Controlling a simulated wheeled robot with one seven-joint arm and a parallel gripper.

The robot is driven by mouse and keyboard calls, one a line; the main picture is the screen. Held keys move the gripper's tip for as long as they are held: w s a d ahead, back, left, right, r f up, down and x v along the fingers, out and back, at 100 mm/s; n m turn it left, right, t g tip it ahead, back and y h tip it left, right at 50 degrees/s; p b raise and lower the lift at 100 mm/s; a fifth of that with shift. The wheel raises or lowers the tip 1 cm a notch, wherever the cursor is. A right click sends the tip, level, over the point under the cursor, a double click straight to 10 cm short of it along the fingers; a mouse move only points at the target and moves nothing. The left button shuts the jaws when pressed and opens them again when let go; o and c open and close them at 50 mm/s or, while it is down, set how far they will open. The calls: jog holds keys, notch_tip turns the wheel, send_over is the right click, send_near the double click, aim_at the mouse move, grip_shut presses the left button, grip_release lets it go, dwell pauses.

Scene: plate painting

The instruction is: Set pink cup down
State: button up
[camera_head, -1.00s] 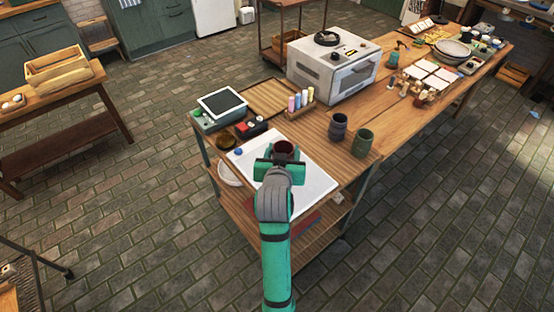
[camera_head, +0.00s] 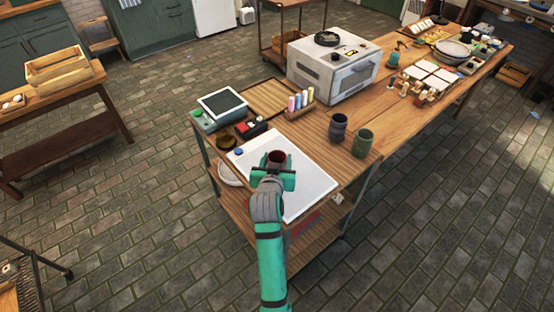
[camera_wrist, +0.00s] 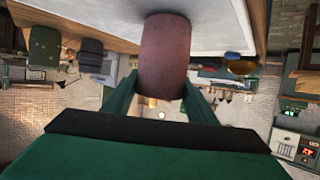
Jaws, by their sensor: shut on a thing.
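The pink cup (camera_head: 278,158) is in my gripper (camera_head: 274,173), over the white board (camera_head: 311,178) at the near end of the wooden table. In the wrist view the cup (camera_wrist: 165,56) looks dull reddish-pink and sits between the two green fingers (camera_wrist: 160,97), which are shut on it. Its base end appears against or very close to the white board (camera_wrist: 215,28); I cannot tell whether they touch. In the head view the cup's dark opening faces up, and my arm hides part of the board.
A dark cup (camera_head: 338,127) and a green cup (camera_head: 363,142) stand right of the board. A scale-like device (camera_head: 222,106), a rack of coloured bottles (camera_head: 299,105) and a white oven (camera_head: 333,70) stand behind. The board's right part is clear.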

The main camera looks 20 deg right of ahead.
jog(key=o, duration=1.3)
jog(key=shift+f, duration=0.1)
